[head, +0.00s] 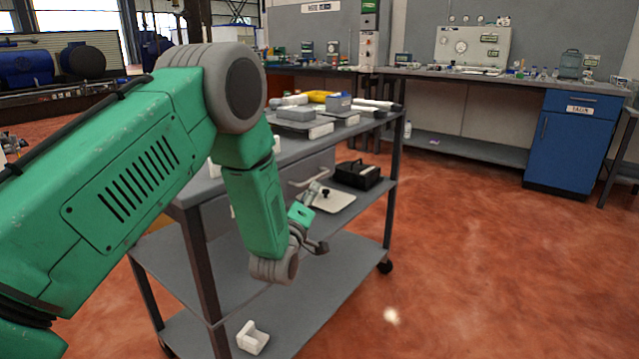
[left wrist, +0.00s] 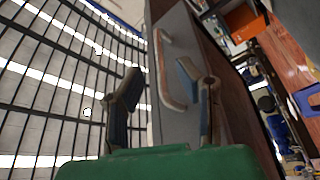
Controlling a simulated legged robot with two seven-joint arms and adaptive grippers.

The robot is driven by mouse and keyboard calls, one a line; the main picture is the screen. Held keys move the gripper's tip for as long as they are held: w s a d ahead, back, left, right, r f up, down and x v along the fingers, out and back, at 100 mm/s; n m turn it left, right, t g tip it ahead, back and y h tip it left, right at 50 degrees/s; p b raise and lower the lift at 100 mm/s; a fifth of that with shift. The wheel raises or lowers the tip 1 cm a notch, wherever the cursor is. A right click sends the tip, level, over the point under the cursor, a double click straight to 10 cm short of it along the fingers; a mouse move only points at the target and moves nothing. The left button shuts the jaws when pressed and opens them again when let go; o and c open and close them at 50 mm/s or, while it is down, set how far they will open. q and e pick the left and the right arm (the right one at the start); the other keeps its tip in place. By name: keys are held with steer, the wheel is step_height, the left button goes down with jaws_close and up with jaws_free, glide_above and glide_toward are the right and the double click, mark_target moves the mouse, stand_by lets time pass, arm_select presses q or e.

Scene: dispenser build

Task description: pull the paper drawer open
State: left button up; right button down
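The paper drawer (head: 316,164) is a grey front under the top of a grey cart, with a pale bar handle (head: 308,180). It looks shut, though my arm hides part of it. In the left wrist view the drawer front (left wrist: 196,50) stands upright in the picture, with its long bar handle (left wrist: 163,72) showing. My left gripper (head: 317,218) is in front of the cart, close to the handle. Its two fingers are spread, and the handle shows between them in the left wrist view (left wrist: 160,92). I cannot tell any contact. My right gripper is out of view.
The cart top (head: 292,147) carries several grey boxes and a yellow item. A black tray (head: 357,174) stands on the middle shelf. A white block (head: 252,338) lies on the bottom shelf. The red floor (head: 460,250) to the right is free.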

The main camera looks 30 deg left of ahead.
mark_target(319, 177)
arm_select(q)
steer(key=b+x, duration=0.1)
steer(key=x, duration=0.6)
steer(key=shift+w+a+b, duration=0.15)
steer(key=shift+w+b, duration=0.05)
steer(key=shift+b, duration=0.1)
jaws_close()
